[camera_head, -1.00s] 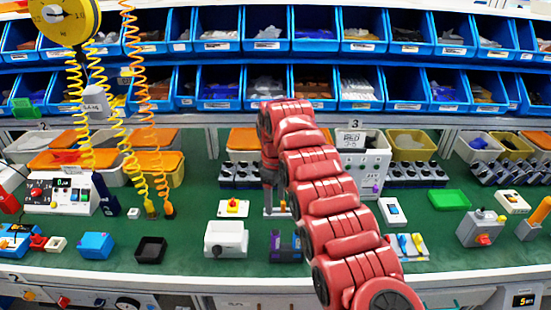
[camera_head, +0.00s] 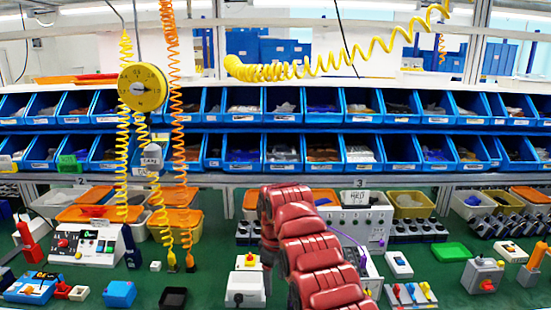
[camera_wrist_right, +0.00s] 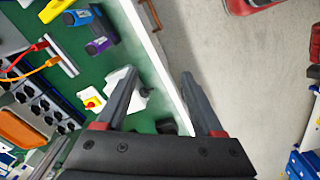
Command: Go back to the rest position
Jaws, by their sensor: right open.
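My right arm (camera_head: 318,262) is red and reaches over the bench in the head view; its gripper is mostly hidden there. In the right wrist view my right gripper (camera_wrist_right: 160,74) is open, its two dark fingers apart with nothing between them in its grip. The bench's white front edge passes behind the fingers. A white box with a black knob (camera_head: 245,288) stands on the green bench, left of my arm. It also shows in the right wrist view (camera_wrist_right: 118,80), partly behind one finger. My left gripper is not in view.
A yellow box with a red button (camera_head: 249,262) stands behind the knob box. Blue bins (camera_head: 284,155) line the back shelves. Yellow and orange coiled cables (camera_head: 176,120) hang at left. Grey floor (camera_wrist_right: 215,50) is clear beyond the bench edge.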

